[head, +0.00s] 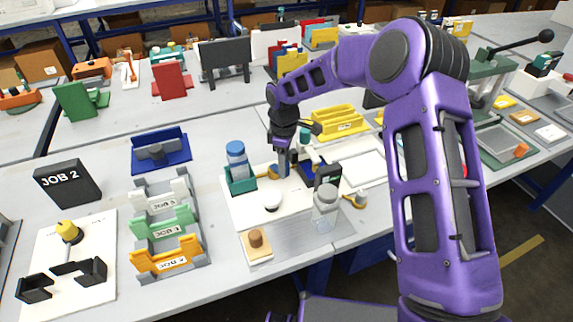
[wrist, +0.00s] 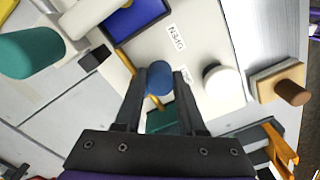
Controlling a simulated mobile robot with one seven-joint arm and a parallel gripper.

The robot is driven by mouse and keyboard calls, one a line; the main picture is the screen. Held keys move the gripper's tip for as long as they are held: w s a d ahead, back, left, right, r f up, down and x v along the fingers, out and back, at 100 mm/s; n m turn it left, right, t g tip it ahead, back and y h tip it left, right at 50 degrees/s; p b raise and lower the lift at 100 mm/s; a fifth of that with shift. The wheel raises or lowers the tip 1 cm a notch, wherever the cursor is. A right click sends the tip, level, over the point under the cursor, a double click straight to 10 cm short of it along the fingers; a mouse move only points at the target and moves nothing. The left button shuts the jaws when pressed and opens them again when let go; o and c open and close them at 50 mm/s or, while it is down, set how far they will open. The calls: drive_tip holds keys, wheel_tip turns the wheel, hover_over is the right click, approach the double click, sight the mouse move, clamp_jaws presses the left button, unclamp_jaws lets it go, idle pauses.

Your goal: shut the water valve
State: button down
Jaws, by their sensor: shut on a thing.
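My gripper (head: 283,172) is low over the white board (head: 235,212) in the head view. In the wrist view its two fingers (wrist: 160,80) are closed on a blue round knob (wrist: 159,78), which seems to be the water valve's handle. An "OPEN" label (wrist: 175,38) is on the board near the knob. A second label (wrist: 186,78) is partly hidden by a finger. The valve's base is hidden by the fingers, and in the head view the knob is hidden behind my gripper.
A white knob (head: 272,201) and a brown knob (head: 256,238) are nearer the front. Job trays (head: 165,262) are farther left.

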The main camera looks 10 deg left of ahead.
drive_tip(key=m, duration=0.2)
drive_tip(key=s+a+m+b, duration=0.1)
drive_tip(key=shift+m, duration=0.4)
drive_tip(key=m, duration=0.1)
drive_tip(key=a+m, duration=0.1)
drive_tip(key=shift+s+m+b, duration=0.2)
drive_tip(key=shift+m+b, duration=0.1)
drive_tip(key=m, duration=0.1)
drive_tip(key=a+m, duration=0.1)
drive_tip(key=m, duration=0.1)
drive_tip(key=shift+s+a+m, duration=0.1)
drive_tip(key=shift+a+m, duration=0.05)
drive_tip(key=shift+m, duration=0.15)
drive_tip(key=shift+a+m+b, duration=0.15)
drive_tip(key=shift+a+m, duration=0.15)
drive_tip(key=shift+m, duration=0.45)
drive_tip(key=shift+a+m+b, duration=0.15)
drive_tip(key=shift+a+m, duration=0.1)
drive_tip(key=shift+m, duration=0.5)
drive_tip(key=c, duration=0.5)
unclamp_jaws()
drive_tip(key=shift+a, duration=0.1)
